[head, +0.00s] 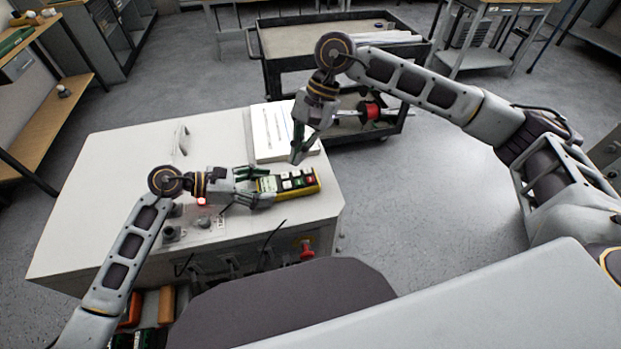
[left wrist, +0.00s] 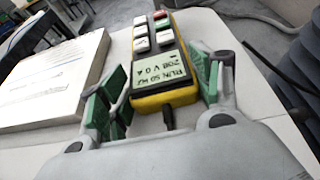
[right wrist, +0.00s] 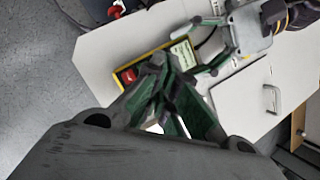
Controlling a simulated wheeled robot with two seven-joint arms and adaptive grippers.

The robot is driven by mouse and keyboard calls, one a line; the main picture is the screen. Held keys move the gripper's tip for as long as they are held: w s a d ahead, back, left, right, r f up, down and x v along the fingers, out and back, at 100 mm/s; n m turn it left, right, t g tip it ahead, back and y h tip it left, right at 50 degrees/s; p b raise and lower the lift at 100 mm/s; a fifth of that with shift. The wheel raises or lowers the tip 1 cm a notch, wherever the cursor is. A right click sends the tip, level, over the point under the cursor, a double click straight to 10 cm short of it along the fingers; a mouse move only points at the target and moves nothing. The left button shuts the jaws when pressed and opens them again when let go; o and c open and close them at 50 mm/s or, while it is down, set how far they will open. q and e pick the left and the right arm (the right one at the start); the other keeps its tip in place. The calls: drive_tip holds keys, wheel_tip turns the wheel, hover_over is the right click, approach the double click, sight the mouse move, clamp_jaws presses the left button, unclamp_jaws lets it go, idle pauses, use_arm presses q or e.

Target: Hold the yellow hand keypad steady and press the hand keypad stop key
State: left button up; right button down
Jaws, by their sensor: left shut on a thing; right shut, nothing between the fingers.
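The yellow hand keypad (head: 267,184) is near the right end of the pale cabinet top, its screen and keys facing up. My left gripper (head: 257,187) is shut on its screen end. In the left wrist view green-padded fingers flank the keypad (left wrist: 165,97), and the screen reads "RUN 50 Hz 208 V 0 A". A red key (left wrist: 161,20) sits at the far end among paler keys; no label is readable. My right gripper (head: 297,160) is shut and empty, fingers pointing down above the keypad. In the right wrist view its fingertips (right wrist: 157,62) partly cover the keys, beside the red key (right wrist: 128,75).
A white paper stack (head: 270,135) lies behind the keypad on the cabinet top (head: 110,190). A red knob (head: 306,250) is on the cabinet's front. A dark cart (head: 300,75) with a red spool (head: 370,111) stands behind. The cabinet top's left part is mostly clear.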

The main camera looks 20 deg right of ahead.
sight(310, 182)
drive_tip(key=shift+s+d+r+m+t+y, duration=0.3)
drive_tip(key=shift+r+m+t+y, duration=0.3)
drive_tip(key=shift+m+t, duration=0.3)
drive_tip(key=shift+s+d+r+m+t+y, duration=0.25)
drive_tip(key=shift+d+r+m+t+y, duration=0.2)
drive_tip(key=shift+m+t+y, duration=0.35)
drive_tip(key=shift+s+d+r+m+t+y, duration=0.3)
drive_tip(key=shift+r+m+t+y, duration=0.25)
drive_tip(key=shift+m+t, duration=0.35)
drive_tip(key=shift+f, duration=0.2)
drive_tip(key=shift+w+f, duration=0.1)
drive_tip(key=shift+f, duration=4.1)
drive_tip(key=shift+f, duration=0.15)
drive_tip(key=shift+f, duration=0.25)
